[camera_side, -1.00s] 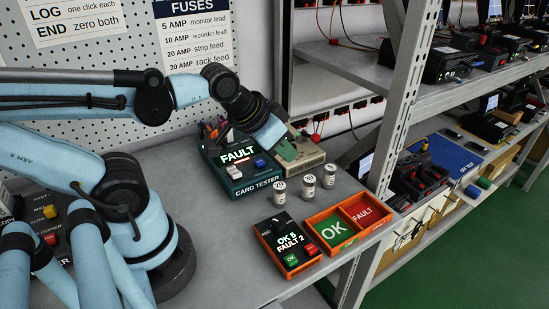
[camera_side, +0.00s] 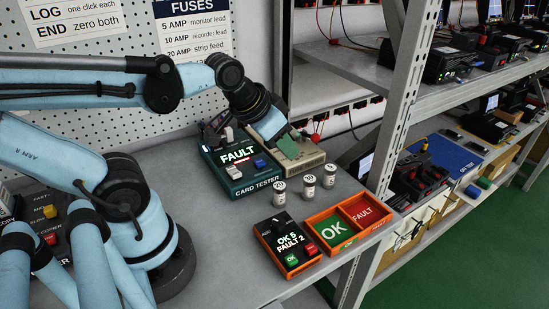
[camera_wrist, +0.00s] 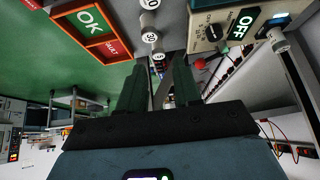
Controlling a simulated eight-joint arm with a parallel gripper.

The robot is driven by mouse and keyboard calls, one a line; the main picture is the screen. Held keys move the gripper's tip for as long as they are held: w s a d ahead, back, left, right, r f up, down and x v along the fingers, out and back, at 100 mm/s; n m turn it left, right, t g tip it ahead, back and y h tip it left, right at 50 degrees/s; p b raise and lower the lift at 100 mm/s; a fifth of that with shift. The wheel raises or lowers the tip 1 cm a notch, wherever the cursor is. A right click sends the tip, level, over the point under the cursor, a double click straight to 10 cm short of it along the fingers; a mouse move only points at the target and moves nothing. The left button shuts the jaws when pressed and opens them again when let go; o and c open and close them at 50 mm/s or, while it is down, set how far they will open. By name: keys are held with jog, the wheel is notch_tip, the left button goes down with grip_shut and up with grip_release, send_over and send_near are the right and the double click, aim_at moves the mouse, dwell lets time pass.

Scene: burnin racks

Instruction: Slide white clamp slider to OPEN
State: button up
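The dark green card tester (camera_side: 240,172) sits on the bench by the pegboard, with its screen reading FAULT. A blue button (camera_side: 260,163) is on the tester's face. My gripper (camera_side: 297,138) is in the air to the right of the tester, above the beige box, apart from the white piece. In the wrist view, its two green fingers (camera_wrist: 160,88) stand apart with nothing between them. The tester does not show there.
The beige box (camera_side: 303,158) with a dial and an OFF screen (camera_wrist: 243,28) is right of the tester. Several numbered vials (camera_side: 309,188) stand in front. An orange OK/FAULT tray (camera_side: 362,233) and a dark button box (camera_side: 262,232) are near the front edge. A shelf post (camera_side: 400,110) rises at right.

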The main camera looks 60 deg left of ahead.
jog(key=shift+o, duration=0.9)
jog(key=w+a+r+g+y, duration=0.1)
jog(key=a+r+g, duration=0.1)
jog(key=a, duration=1)
jog(key=shift+w+r+g, duration=0.25)
jog(key=shift+w+g, duration=0.1)
jog(key=shift+g, duration=0.35)
jog(key=g+h, duration=0.1)
jog(key=g, duration=0.2)
send_near(228, 128)
notch_tip(228, 128, down, 10)
jog(key=shift+w+f, duration=0.1)
jog(key=shift+f, duration=0.15)
grip_shut()
